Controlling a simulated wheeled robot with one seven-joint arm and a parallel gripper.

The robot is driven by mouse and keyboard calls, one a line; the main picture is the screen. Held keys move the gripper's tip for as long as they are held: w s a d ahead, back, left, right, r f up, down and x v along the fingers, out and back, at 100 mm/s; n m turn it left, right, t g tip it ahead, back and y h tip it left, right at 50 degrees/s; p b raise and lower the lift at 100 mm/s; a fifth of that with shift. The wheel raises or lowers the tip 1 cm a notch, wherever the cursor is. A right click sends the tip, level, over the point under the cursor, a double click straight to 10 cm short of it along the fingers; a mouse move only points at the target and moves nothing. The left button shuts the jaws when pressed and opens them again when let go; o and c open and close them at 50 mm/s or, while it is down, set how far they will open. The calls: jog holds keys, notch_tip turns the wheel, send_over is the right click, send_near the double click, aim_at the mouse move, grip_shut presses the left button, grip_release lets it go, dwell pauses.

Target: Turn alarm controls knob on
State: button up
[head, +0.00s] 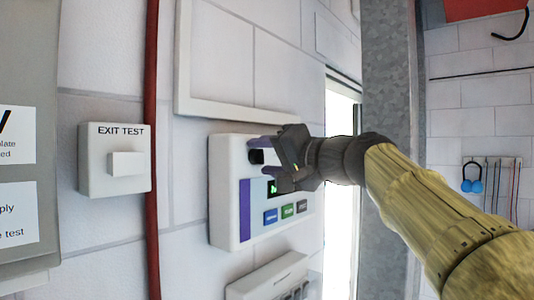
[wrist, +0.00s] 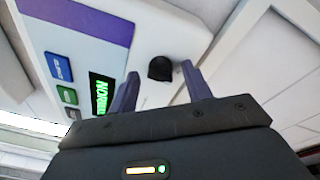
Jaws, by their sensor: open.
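The alarm control panel (head: 226,190) is a white box on the wall with a purple stripe, a small display and several coloured buttons. Its black knob (head: 256,157) sits near the top of the panel. In the wrist view the knob (wrist: 161,68) shows just beyond and between the two fingers, and the display (wrist: 103,95) reads green text like "NORMAL". My gripper (head: 262,149) is open in front of the panel, its purple-grey fingers close to the knob. In the wrist view my gripper (wrist: 162,90) is empty. I cannot tell whether a finger touches the knob.
An EXIT TEST box (head: 114,160) with a white button is on the wall at left. A red vertical pipe (head: 151,120) runs between it and the panel. A white box (head: 268,278) is below the panel. A grey metal column (head: 388,70) stands at right.

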jog(key=shift+c, duration=0.2)
jog(key=c, duration=0.9)
jog(key=shift+m, duration=0.4)
jog(key=m, duration=0.4)
jog(key=shift+r+g, duration=0.1)
jog(key=shift+g, duration=0.2)
jog(key=m, duration=0.4)
jog(key=shift+r+g, duration=0.1)
jog(key=shift+g, duration=0.3)
jog(key=m, duration=0.4)
jog(key=shift+w+g, duration=0.1)
jog(key=shift+g, duration=0.3)
jog(key=shift+d+r+m+g, duration=0.1)
jog(key=shift+m+g, duration=0.2)
jog(key=shift+m, duration=1.6)
